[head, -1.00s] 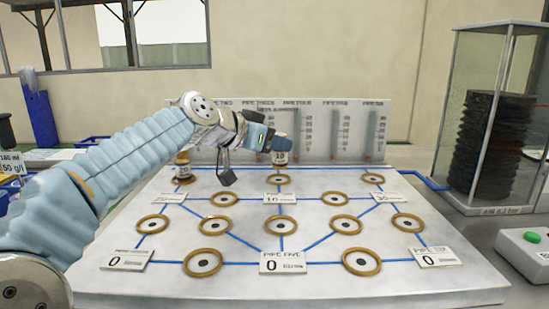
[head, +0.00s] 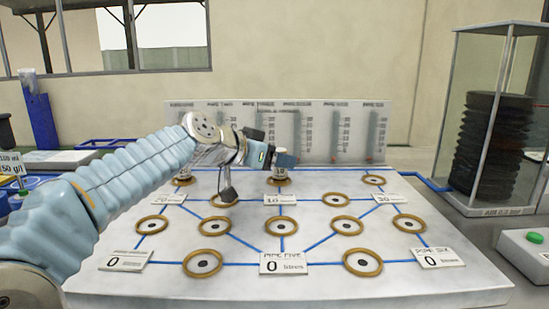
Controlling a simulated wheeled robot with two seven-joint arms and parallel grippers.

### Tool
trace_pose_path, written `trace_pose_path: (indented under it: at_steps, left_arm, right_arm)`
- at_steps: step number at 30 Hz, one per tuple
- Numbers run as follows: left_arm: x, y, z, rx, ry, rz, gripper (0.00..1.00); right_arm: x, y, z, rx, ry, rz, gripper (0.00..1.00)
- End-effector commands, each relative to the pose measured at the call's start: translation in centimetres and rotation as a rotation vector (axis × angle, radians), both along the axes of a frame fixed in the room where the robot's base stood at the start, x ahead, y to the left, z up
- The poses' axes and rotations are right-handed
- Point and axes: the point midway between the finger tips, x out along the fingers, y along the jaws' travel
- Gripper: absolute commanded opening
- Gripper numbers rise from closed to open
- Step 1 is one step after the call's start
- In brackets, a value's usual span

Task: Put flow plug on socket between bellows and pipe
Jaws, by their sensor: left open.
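A small pale cylindrical plug (head: 280,170) stands upright at the rear middle socket (head: 279,182), a brown ring on the white board (head: 130,290). It looks seated there, but I cannot tell if it touches. My left gripper (head: 285,159) is open at the top of this plug and hides part of it. A second plug (head: 183,171) stands at the rear left socket, partly behind my left arm. The black bellows (head: 489,145) are in a clear case at the right. A blue pipe (head: 426,184) runs from them toward the rear right socket (head: 373,180), which is uncovered. My right gripper is out of view.
Several other ringed sockets, joined by blue lines, cover the board. Number cards such as the front middle one (head: 283,262) lie between them. A grey gauge panel (head: 330,135) stands behind the board. A green button box (head: 530,250) is at the right edge.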

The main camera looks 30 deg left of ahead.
Motion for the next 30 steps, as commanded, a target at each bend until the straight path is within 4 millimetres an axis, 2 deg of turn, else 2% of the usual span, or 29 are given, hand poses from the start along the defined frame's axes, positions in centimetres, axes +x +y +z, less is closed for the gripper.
trace_pose_path:
  at_steps: [3, 5, 15, 19, 24, 30]
  left_arm:
    - [0.0, 0.0, 0.5, 0.0, 0.0, 0.0, 0.61]
    - [-0.7, 0.2, 0.5, 0.001, -0.002, 0.001, 0.61]
    - [-7.5, 1.8, 3.4, 0.001, -0.003, 0.001, 0.61]
    - [-9.5, 2.3, 4.3, 0.001, -0.003, 0.0, 0.61]
    - [-10.7, 2.6, 4.8, 0.0, -0.001, 0.0, 0.61]
    - [-10.8, 2.6, 4.8, 0.0, 0.0, -0.001, 0.61]
  right_arm:
    - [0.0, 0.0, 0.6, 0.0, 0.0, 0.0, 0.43]
    - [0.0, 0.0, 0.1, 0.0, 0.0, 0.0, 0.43]
    - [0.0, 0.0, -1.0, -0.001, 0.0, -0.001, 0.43]
    - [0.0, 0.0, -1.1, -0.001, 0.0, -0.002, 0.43]
    - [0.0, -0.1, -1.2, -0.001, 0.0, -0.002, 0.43]
    - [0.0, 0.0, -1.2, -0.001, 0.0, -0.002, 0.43]
